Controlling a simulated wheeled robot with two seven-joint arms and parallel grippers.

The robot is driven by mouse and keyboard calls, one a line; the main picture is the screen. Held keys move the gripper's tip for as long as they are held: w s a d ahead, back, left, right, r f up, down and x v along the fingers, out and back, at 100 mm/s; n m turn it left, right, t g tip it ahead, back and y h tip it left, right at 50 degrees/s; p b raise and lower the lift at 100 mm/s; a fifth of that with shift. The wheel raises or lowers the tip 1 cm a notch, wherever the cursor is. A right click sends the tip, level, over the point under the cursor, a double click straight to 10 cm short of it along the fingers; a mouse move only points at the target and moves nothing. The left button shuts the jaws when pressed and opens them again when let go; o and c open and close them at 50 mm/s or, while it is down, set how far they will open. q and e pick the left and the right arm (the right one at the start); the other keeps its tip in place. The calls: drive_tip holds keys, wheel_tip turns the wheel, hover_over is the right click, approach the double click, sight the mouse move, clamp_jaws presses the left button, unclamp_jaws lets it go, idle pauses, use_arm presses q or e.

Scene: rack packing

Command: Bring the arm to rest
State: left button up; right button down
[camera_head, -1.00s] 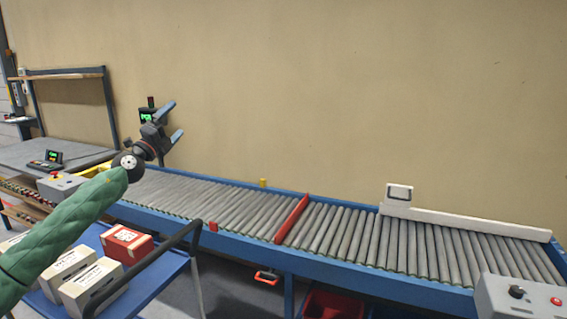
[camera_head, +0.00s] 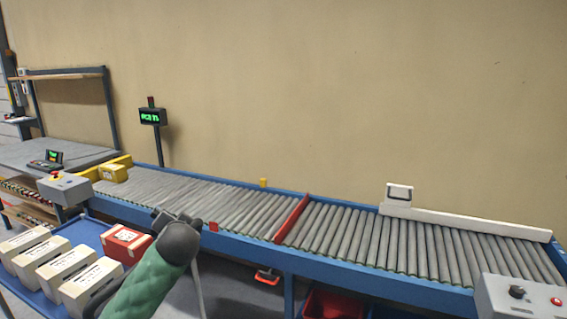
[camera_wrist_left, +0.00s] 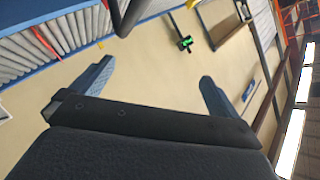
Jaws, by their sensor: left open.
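My left arm, in a green sleeve, comes in at the bottom of the head view. Its gripper is mostly hidden behind my dark wrist there; only a small dark part (camera_head: 163,218) shows, in front of the conveyor's near edge. In the left wrist view my left gripper (camera_wrist_left: 152,88) is open, its two blue-grey fingers wide apart with nothing between them. My right gripper is in neither view.
A blue cart (camera_head: 88,230) at lower left holds white boxes (camera_head: 62,270) and a red box (camera_head: 125,243). The roller conveyor (camera_head: 240,208) crosses the view, with a yellow box (camera_head: 113,172) at its left end. A display (camera_head: 152,117) stands behind.

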use_arm(q)
drive_tip(key=s+d+f+g+h, duration=0.3)
drive_tip(key=s+d+f, duration=0.2)
drive_tip(key=s+f, duration=0.5)
drive_tip(key=s+d+f+g+h, duration=0.3)
drive_tip(key=s+d+f, duration=0.1)
drive_tip(key=s+f, duration=0.6)
drive_tip(key=s+d+f+g, duration=0.1)
drive_tip(key=s+f+g, duration=0.1)
drive_tip(key=s+f, duration=0.4)
drive_tip(key=s+d+f+n+g, duration=0.1)
drive_tip(key=s+f, duration=0.5)
drive_tip(key=s, duration=0.6)
drive_tip(key=s+d+f+n+g+h, duration=0.1)
drive_tip(key=s+d+f+g, duration=0.1)
drive_tip(key=s+f, duration=0.4)
drive_tip(key=s, duration=0.3)
drive_tip(key=shift+s+f+g, duration=0.3)
drive_tip(key=shift+g, duration=0.1)
